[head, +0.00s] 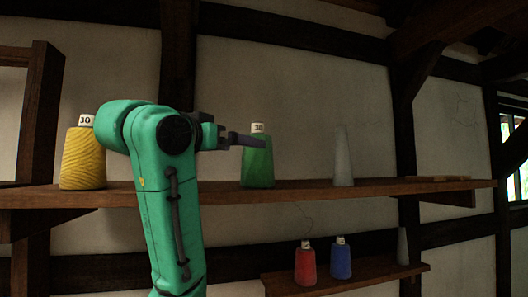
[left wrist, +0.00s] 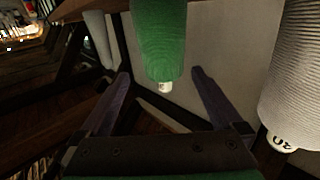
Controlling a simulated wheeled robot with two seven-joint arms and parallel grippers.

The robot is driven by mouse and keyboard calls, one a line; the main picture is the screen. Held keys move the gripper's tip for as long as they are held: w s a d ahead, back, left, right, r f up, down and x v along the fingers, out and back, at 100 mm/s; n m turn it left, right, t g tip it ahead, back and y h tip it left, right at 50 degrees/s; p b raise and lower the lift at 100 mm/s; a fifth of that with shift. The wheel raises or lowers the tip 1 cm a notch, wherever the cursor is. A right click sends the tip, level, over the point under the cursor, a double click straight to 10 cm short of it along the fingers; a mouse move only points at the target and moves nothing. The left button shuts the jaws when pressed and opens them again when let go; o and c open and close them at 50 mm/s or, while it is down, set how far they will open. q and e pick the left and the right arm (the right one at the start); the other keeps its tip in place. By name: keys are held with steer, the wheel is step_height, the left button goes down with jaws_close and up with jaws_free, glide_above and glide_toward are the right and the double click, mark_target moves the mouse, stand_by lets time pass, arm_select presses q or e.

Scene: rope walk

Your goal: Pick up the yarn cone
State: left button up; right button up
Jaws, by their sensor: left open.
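A green yarn cone (head: 257,166) with a white top marked 38 stands upright on the upper shelf. A yellow yarn cone (head: 83,160) marked 30 stands on the same shelf at the far left. My left gripper (head: 250,140) is level with the green cone's top, its fingers covering part of it. In the left wrist view, which looks upside down, the green cone (left wrist: 160,40) shows between the spread, empty fingers (left wrist: 160,74). I cannot tell whether they touch it. My right gripper is not in view.
A bare grey cone (head: 343,158) stands right of the green one on the upper shelf (head: 300,187). Red (head: 305,266) and blue (head: 340,260) cones and another grey cone (head: 402,247) stand on the lower shelf (head: 375,273). A dark post rises behind my arm.

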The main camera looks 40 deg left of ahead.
mark_target(258, 154)
arm_select(q)
steer(key=w, duration=0.1)
steer(key=p, duration=0.1)
steer(key=w+a+p, duration=0.1)
steer(key=shift+w+r, duration=0.35)
steer(key=shift+r, duration=0.05)
steer(key=w+p, duration=0.1)
steer(key=w, duration=0.1)
steer(key=w+p, duration=0.1)
steer(key=w, duration=0.1)
steer(key=w+a+p, duration=0.1)
steer(key=w, duration=0.1)
steer(key=shift+w+f, duration=0.25)
steer(key=shift+f, duration=0.1)
steer(key=shift+s+d, duration=0.15)
steer(key=shift+s, duration=0.35)
steer(key=c, duration=1.2)
steer(key=shift+c, duration=0.3)
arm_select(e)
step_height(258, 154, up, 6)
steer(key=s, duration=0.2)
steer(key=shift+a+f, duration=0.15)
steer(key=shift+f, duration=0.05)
